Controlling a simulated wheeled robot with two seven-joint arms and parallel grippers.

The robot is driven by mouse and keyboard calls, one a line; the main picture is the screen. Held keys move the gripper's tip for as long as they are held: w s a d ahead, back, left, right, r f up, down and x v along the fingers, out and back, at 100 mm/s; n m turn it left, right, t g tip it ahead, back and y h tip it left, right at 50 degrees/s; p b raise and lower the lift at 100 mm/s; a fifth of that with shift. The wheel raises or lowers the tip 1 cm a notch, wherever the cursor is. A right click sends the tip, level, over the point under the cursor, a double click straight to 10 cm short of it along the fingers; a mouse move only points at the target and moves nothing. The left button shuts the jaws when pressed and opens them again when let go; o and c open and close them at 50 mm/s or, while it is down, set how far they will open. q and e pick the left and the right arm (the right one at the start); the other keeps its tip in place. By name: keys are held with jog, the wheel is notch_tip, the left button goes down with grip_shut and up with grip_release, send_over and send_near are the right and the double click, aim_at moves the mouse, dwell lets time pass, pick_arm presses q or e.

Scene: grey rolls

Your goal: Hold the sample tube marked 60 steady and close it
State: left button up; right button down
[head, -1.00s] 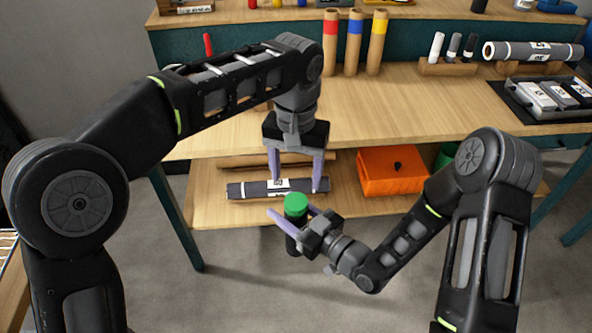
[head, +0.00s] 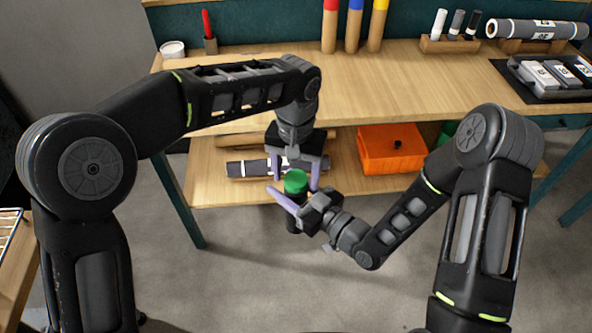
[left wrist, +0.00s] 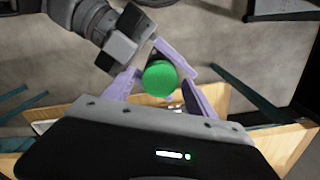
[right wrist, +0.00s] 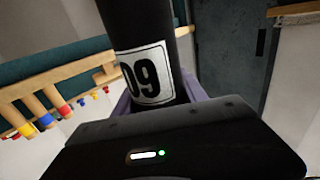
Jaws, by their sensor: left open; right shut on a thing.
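The dark sample tube (right wrist: 143,35) is upright in my right gripper (head: 292,196), in front of the bench. In the right wrist view its white label (right wrist: 147,74) reads upside down, as "09", which is 60 turned over. A green cap (head: 295,181) sits on the tube's top; I cannot tell how tightly. My right gripper is shut on the tube's body below the cap. My left gripper (head: 298,172) is open and points down over the cap. In the left wrist view the cap (left wrist: 160,78) shows between its fingers; contact is unclear.
The wooden bench (head: 400,85) stands ahead. Its lower shelf holds a dark labelled roll (head: 247,168) and an orange box (head: 392,152) just behind my grippers. A dark tray (head: 522,82) and a grey roll (head: 530,29) are at the right. The floor below is clear.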

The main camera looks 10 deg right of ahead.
pick_arm(q)
grip_shut()
jog(key=shift+m, duration=0.9)
jog(key=shift+o, duration=0.7)
grip_release()
jog(key=shift+r, duration=0.1)
notch_tip(320, 180, up, 7)
jog(key=shift+r, duration=0.15)
